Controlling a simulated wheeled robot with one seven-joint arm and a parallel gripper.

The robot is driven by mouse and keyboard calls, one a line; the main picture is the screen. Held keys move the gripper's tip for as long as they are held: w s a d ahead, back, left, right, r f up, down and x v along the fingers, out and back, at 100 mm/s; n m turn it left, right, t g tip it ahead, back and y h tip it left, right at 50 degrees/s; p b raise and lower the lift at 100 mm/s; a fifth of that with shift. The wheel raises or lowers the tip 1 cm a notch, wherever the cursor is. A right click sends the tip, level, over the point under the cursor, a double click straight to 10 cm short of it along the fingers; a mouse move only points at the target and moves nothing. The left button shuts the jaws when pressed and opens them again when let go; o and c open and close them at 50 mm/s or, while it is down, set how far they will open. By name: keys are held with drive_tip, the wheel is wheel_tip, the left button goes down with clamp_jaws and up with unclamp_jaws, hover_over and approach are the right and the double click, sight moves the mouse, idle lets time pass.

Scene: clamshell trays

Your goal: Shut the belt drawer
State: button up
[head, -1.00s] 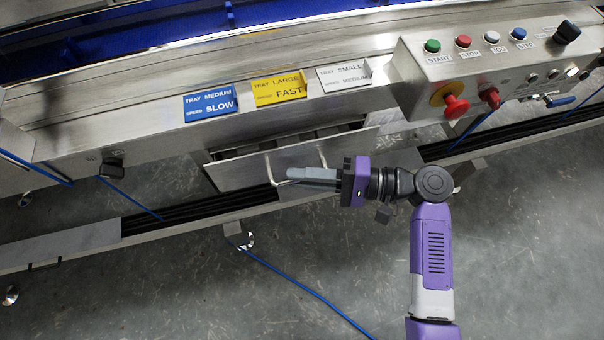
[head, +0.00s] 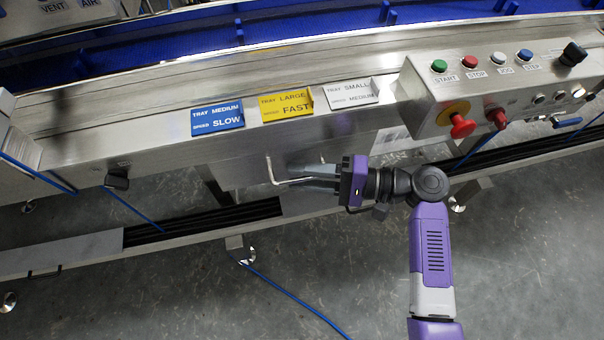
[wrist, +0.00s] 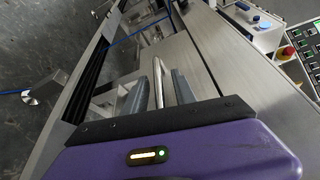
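The belt drawer (head: 240,172) is a plain metal front under the machine's ledge. In the head view no open interior shows above it, and its front looks in line with the machine's face or very near it. Its bent-rod handle (head: 270,170) sticks out toward me and also shows in the wrist view (wrist: 158,75). My gripper (head: 320,178) is at the handle with its two grey fingers apart. In the wrist view the fingers (wrist: 159,90) lie on either side of the handle bar, with slim gaps. The gripper hides part of the drawer's right side.
Blue, yellow and white label plates (head: 287,105) stand on the ledge above. A control box (head: 470,90) with several buttons and a red stop knob (head: 462,127) is at the right. A low rail (head: 185,232) runs below the drawer. A blue cable (head: 295,297) lies on the floor.

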drive_tip(key=d+p, duration=0.1)
drive_tip(key=d, duration=0.6)
drive_tip(key=shift+s+d+r+p, duration=0.3)
drive_tip(key=shift+s+d+p, duration=0.05)
drive_tip(key=shift+s, duration=0.1)
